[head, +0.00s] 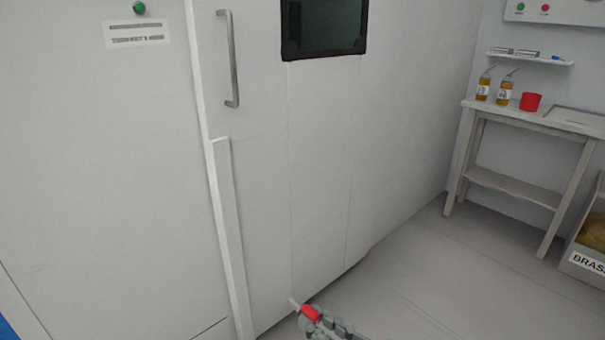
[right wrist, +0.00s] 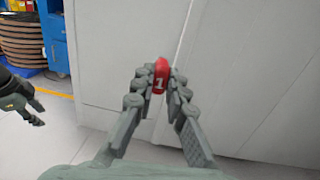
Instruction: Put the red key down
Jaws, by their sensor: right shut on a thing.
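The red key (head: 309,312) is at the bottom of the head view, with its pale tip pointing up and left. In the right wrist view the red key (right wrist: 160,76) shows a white "1" on its red head. My right gripper (head: 316,319) is shut on it; in the right wrist view both fingertips of this gripper (right wrist: 162,80) press on its sides. The key is held in front of a white cabinet wall. My left gripper (right wrist: 38,112) shows at the left edge of the right wrist view, its fingers apart and empty. It is not in the head view.
A tall white cabinet (head: 260,190) with a handle (head: 232,60) and dark window (head: 325,27) fills the middle. A bench (head: 510,114) at right carries two amber bottles and a red cup (head: 530,102). A bin (head: 583,262) stands beside it. The floor (head: 430,270) between is clear.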

